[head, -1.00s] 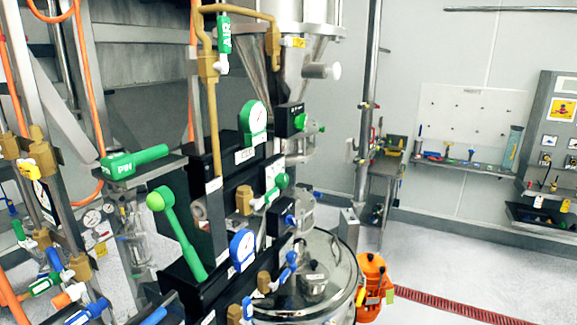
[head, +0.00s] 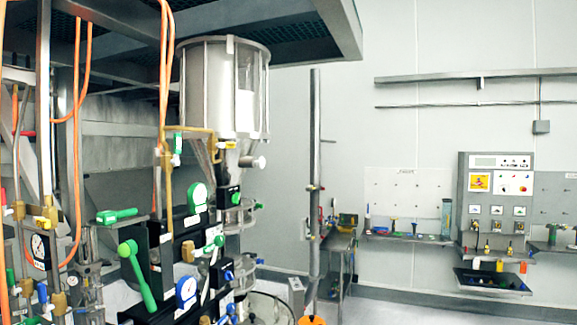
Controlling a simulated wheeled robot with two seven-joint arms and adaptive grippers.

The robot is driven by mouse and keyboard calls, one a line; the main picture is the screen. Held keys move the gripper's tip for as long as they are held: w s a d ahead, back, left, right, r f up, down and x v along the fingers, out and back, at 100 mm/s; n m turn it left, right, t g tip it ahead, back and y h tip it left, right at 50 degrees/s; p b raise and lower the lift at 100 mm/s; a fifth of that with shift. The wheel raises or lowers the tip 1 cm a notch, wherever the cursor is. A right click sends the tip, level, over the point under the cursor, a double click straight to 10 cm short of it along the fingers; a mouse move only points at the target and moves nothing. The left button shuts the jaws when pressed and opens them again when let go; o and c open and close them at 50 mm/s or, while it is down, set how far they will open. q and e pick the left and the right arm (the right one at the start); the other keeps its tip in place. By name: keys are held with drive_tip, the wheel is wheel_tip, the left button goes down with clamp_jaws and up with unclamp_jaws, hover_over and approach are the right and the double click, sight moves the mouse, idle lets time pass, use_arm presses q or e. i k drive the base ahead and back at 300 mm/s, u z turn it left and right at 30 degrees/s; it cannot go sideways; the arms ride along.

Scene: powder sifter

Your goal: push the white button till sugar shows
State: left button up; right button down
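A white round knob (head: 260,162) sticks out to the right from the lower cone of the tall hopper (head: 222,90). It looks like the white button, though I cannot be sure at this size. The hopper has a clear-looking wall with grey ribs, and a pale white patch shows on its right side. I cannot tell whether that patch is sugar. No sugar is clearly visible below the cone. Neither of my grippers is in the head view.
Pipes, a green lever (head: 137,275), gauges and valves crowd the left. A metal round-lidded vessel (head: 258,308) stands below the hopper. A metal post (head: 315,150) and a side table (head: 340,243) stand right of it. A control panel (head: 495,190) hangs on the back wall.

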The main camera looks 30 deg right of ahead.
sight(261, 161)
drive_tip(key=u, duration=0.05)
drive_tip(key=k, duration=0.2)
drive_tip(key=z, duration=0.75)
drive_tip(key=i, duration=1.7)
drive_tip(key=u, duration=0.7)
